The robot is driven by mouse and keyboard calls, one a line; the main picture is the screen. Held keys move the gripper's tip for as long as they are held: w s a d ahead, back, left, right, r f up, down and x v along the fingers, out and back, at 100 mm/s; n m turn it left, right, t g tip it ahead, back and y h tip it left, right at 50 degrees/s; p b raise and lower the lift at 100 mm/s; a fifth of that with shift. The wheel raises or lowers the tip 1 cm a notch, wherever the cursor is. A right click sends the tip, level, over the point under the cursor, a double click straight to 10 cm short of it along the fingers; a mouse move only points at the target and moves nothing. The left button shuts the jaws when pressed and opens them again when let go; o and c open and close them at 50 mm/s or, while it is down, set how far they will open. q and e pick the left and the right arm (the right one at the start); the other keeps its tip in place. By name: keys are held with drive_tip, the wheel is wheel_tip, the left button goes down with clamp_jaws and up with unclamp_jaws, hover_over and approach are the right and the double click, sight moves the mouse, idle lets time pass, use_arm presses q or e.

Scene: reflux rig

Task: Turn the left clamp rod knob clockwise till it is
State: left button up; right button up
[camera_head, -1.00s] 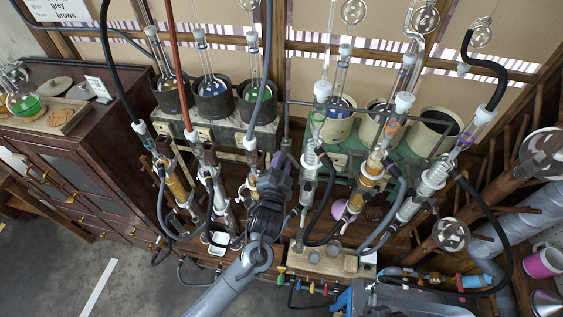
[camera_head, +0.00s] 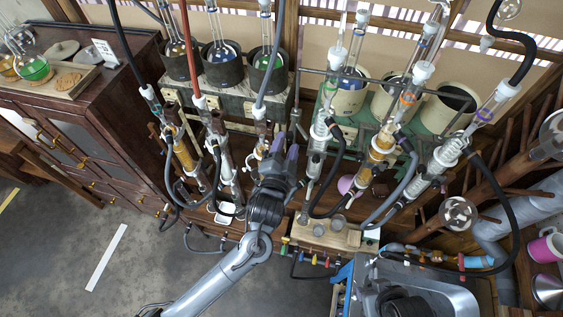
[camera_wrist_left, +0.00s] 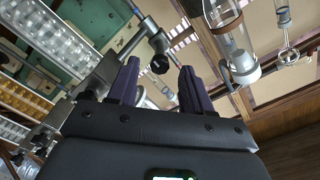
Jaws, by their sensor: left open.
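My left gripper (camera_head: 285,156) is in the middle of the head view, between the left and right glassware groups. Its purple fingers point up toward a thin upright metal rod (camera_head: 298,88). In the left wrist view the gripper (camera_wrist_left: 158,80) is open, with nothing held between its fingers. A round black knob (camera_wrist_left: 160,63) on a silver rod clamp (camera_wrist_left: 157,42) shows in the gap between the fingertips, beyond them. Contact is not visible. I cannot tell for sure that this is the left clamp's knob. The knob is hidden or too small in the head view. My right gripper is not in view.
Glass condensers with hoses stand close on both sides, such as the amber one (camera_head: 184,153) at left and another (camera_head: 381,147) at right. Dark heating pots (camera_head: 221,75) sit behind. A wooden block with jars (camera_head: 318,232) is at front right. Glassware (camera_wrist_left: 240,60) is near the right finger.

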use_arm(q)
drive_tip(key=shift+s+a+b, duration=0.15)
drive_tip(key=shift+s+a, duration=0.05)
drive_tip(key=shift+s, duration=0.75)
drive_tip(key=shift+s+a+b, duration=0.15)
drive_tip(key=shift+s+a, duration=0.05)
drive_tip(key=shift+s, duration=0.7)
drive_tip(key=shift+s+a+b, duration=0.15)
drive_tip(key=shift+s+a, duration=0.05)
drive_tip(key=shift+s, duration=0.75)
drive_tip(key=s+a+f+n+g+y+p, duration=0.2)
drive_tip(key=s+a+f+n+g+p, duration=0.25)
drive_tip(key=s+a+f, duration=0.55)
drive_tip(key=s+a+n+g, duration=0.2)
drive_tip(key=s+a+g, duration=0.2)
drive_tip(key=s, duration=0.5)
drive_tip(key=s+a+r+n+g+y+p, duration=0.1)
drive_tip(key=s+a+n+g, duration=0.2)
drive_tip(key=s, duration=0.6)
drive_tip(key=a+g, duration=0.2)
drive_tip(key=shift+s+a+r, duration=0.15)
drive_tip(key=shift+a+r, duration=0.15)
drive_tip(key=shift+a, duration=0.1)
